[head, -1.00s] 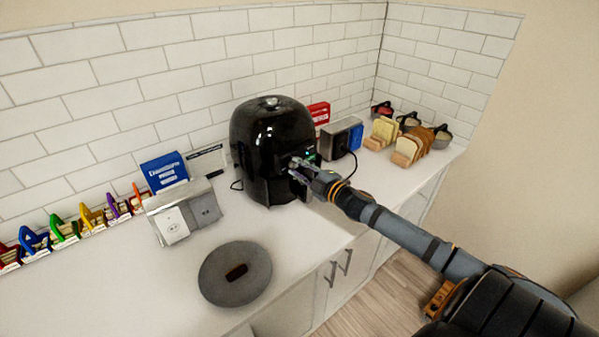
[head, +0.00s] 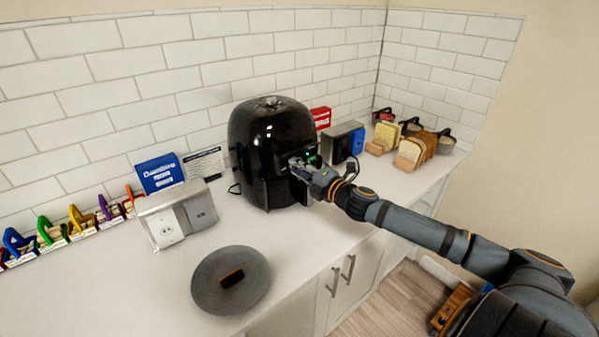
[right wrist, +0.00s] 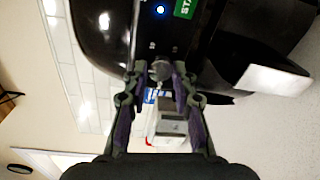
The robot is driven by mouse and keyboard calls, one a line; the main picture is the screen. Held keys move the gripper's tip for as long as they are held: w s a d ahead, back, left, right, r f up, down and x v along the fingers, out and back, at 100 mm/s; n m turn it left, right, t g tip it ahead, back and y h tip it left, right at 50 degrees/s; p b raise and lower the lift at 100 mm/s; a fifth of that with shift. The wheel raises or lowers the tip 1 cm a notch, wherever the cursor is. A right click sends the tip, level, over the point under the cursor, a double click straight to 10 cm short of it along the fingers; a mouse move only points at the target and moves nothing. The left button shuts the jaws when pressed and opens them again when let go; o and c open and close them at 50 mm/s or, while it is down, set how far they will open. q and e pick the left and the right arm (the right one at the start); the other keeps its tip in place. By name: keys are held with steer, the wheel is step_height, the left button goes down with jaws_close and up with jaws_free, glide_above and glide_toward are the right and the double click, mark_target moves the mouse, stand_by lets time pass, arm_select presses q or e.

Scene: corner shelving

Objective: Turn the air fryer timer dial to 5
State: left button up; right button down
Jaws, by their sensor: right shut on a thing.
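The black air fryer (head: 268,135) stands upright on the white counter. My right gripper (head: 298,166) is at the front of it, with the arm coming in from the right. In the right wrist view, my right gripper's fingers (right wrist: 158,72) are on both sides of a small round grey knob, the timer dial (right wrist: 160,70), and shut on it. The dial's marks and pointer cannot be read. A lit blue spot (right wrist: 160,10) and a green label (right wrist: 186,7) are on the front panel. In the head view the dial is hidden by the gripper. My left gripper is not in view.
A silver toaster-like box (head: 343,138) stands close right of the fryer, with bread slices (head: 411,152) beyond. A grey-white socket box (head: 164,228) stands left.

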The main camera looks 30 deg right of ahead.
stand_by(0.4)
steer(key=c, duration=1.1)
jaws_free()
steer(key=shift+o, duration=0.2)
